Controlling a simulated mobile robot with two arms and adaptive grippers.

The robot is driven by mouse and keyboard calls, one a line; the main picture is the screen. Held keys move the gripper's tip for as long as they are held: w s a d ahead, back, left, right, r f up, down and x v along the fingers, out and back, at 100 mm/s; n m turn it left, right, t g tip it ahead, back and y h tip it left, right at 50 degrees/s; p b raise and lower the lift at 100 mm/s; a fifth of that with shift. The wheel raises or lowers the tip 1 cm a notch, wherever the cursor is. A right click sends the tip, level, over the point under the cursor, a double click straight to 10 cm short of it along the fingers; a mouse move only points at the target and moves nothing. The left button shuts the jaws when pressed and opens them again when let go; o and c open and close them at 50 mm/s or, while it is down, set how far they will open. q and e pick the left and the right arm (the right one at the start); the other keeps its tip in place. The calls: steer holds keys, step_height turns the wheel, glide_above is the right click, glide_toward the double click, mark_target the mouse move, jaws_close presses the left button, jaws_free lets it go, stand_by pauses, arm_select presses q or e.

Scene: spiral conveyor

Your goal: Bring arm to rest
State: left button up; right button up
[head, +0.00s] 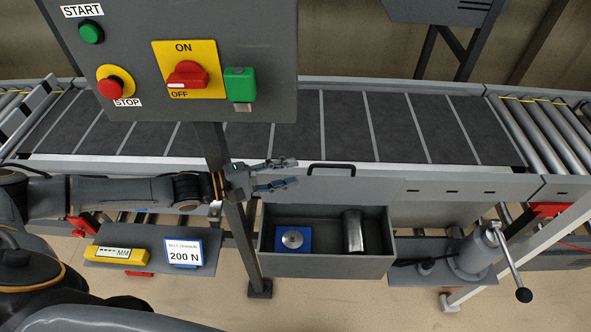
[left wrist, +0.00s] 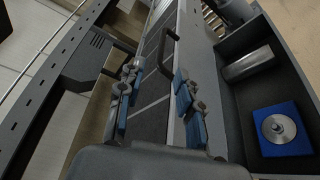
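My left arm reaches in from the left in the head view, and my left gripper (head: 275,175) is in front of the conveyor's side, above the open drawer. Its two fingers are spread apart with nothing between them. They also show in the left wrist view (left wrist: 155,100), with blue pads and an empty gap. My right gripper is in neither view.
A control panel (head: 140,55) on a post stands close to my left gripper. The open drawer (head: 335,268) holds a blue block (head: 283,243) with a metal disc and a metal cylinder (head: 353,232). A shelf with a yellow tool (head: 117,255) is at left, a crank (head: 510,260) at right.

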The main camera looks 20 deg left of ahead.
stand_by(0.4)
arm_select(q)
steer(key=s+d+f+m+g+y, duration=0.1)
steer(key=s+d+f+m+y, duration=0.1)
steer(key=s+d+m, duration=0.45)
steer(key=s+d+f+m+g+y, duration=0.1)
steer(key=d+f+m, duration=0.15)
steer(key=d, duration=0.75)
steer(key=s+a+f+m+g+y, duration=0.25)
steer(key=s+a+y, duration=0.25)
steer(key=s+a, duration=0.35)
steer(key=s+a+f+m+g+y, duration=0.25)
steer(key=s+a+f+y, duration=0.2)
steer(key=s+a, duration=0.4)
step_height(320, 180, down, 26)
steer(key=g+b, duration=0.1)
steer(key=b, duration=0.1)
steer(key=s+a+f, duration=0.2)
steer(key=s+f, duration=0.6)
steer(key=f, duration=0.1)
steer(key=s+a+f+g+b, duration=0.1)
steer(key=s+a+f, duration=0.1)
steer(key=s+f, duration=0.7)
steer(key=shift+f+b, duration=0.3)
steer(key=shift+f, duration=0.15)
